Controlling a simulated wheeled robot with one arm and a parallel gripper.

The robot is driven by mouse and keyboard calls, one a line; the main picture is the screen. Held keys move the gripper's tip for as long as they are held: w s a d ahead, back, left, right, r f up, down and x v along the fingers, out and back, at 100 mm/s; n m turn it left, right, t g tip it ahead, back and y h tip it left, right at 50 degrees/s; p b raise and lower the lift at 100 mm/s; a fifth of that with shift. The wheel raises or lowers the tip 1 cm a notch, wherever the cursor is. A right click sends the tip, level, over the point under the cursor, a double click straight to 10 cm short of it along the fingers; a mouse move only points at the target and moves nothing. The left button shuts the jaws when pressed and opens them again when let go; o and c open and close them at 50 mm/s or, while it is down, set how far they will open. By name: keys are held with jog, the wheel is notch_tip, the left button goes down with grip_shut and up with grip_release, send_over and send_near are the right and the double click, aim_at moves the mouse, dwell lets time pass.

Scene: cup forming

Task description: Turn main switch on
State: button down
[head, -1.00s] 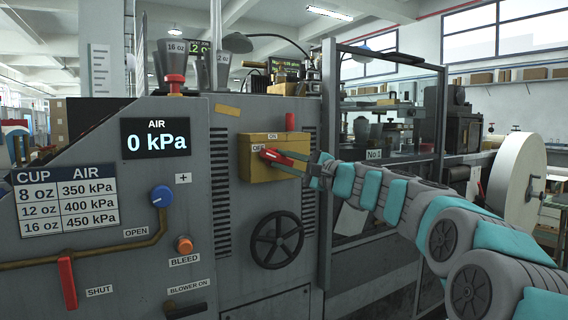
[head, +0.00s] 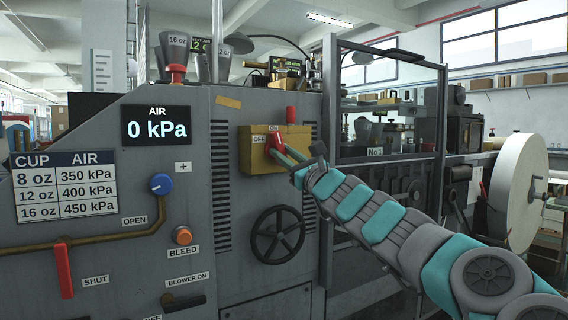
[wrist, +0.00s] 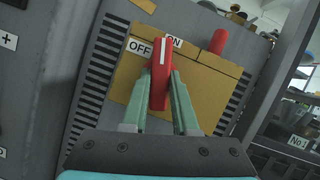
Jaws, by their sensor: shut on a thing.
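The main switch is a red handle (head: 276,142) on a yellow box (head: 297,165) fixed to the grey machine's front. The box carries an OFF label (head: 259,139) at the left and an ON label (head: 274,128) at the top. In the wrist view the red handle (wrist: 160,75) points up, its white line close to the ON label. My gripper (wrist: 165,90) has its two green fingers shut on the handle, one on each side.
A second red handle (head: 291,115) sticks up at the box's upper right. A black handwheel (head: 277,234) is below the box. A blue knob (head: 161,184), an orange bleed button (head: 182,236) and a red valve lever (head: 64,270) are to the left. The air display (head: 156,125) reads 0 kPa.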

jog(key=m+t+b, duration=0.1)
jog(key=m+b, duration=0.1)
jog(key=m+h+b, duration=0.1)
jog(key=m, duration=0.1)
jog(key=shift+s+a+f+t+h+b, duration=0.1)
jog(key=shift+f+t+h+b, duration=0.05)
jog(key=shift+t+h+b, duration=0.2)
jog(key=shift+r+m, duration=0.2)
jog(key=shift+m, duration=0.4)
jog(key=c, duration=0.7)
grip_release()
jog(key=shift+b, duration=0.35)
jog(key=b+v, duration=0.6)
jog(key=v, duration=0.1)
jog(key=shift+s+f, duration=0.2)
jog(key=shift+s, duration=0.1)
